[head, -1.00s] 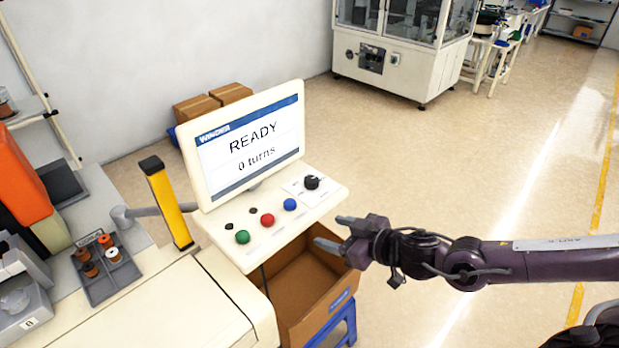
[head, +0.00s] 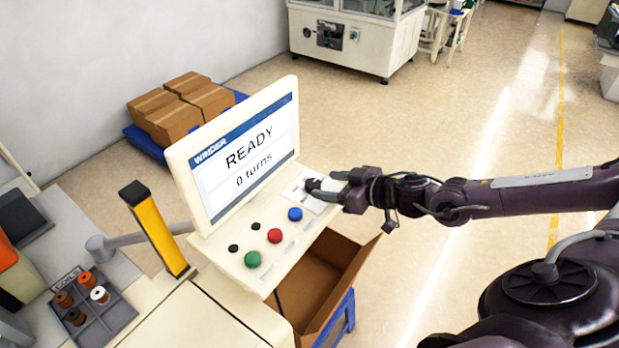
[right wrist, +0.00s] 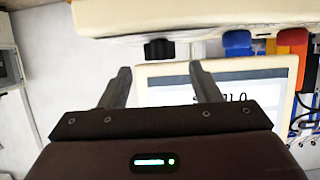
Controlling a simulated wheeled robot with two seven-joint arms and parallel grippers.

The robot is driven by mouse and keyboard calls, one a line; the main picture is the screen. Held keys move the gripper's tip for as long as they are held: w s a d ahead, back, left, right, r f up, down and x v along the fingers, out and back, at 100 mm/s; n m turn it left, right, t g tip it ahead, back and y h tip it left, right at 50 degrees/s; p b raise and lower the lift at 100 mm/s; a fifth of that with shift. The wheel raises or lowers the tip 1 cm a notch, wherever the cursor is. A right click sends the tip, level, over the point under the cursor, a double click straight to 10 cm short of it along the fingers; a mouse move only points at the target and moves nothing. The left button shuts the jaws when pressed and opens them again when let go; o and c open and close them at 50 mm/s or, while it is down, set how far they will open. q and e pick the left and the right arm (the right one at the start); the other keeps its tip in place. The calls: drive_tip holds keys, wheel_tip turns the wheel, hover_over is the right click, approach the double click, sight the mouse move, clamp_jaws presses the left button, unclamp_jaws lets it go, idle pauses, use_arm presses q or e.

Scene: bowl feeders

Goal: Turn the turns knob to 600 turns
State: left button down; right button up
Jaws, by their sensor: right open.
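The black turns knob (head: 313,184) sits at the right end of the control panel (head: 228,262), on a white label plate. It also shows in the right wrist view (right wrist: 159,49), ahead of the gap between my fingers. The screen (head: 243,155) above the panel reads READY and 0 turns. My right gripper (head: 332,188) is at the knob from the right, with its fingers apart. In the right wrist view my gripper (right wrist: 162,84) is open and empty, and the knob lies just beyond the fingertips. In the head view the fingers partly cover the knob. My left gripper is not in view.
Green (head: 252,259), red (head: 275,236) and blue (head: 295,214) buttons line the panel left of the knob. An open cardboard box (head: 318,283) stands below it. A yellow post (head: 160,234) and a spool tray (head: 96,312) are at left.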

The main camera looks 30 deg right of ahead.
sight(315, 184)
drive_tip(key=p+x, duration=0.1)
drive_tip(key=x, duration=0.2)
drive_tip(key=shift+w+a, duration=0.2)
drive_tip(key=shift+w, duration=0.15)
drive_tip(key=shift+p+x, duration=0.35)
drive_tip(key=shift+x, duration=0.65)
drive_tip(key=shift+f, duration=0.15)
drive_tip(key=shift+s, duration=0.1)
drive_tip(key=c, duration=1)
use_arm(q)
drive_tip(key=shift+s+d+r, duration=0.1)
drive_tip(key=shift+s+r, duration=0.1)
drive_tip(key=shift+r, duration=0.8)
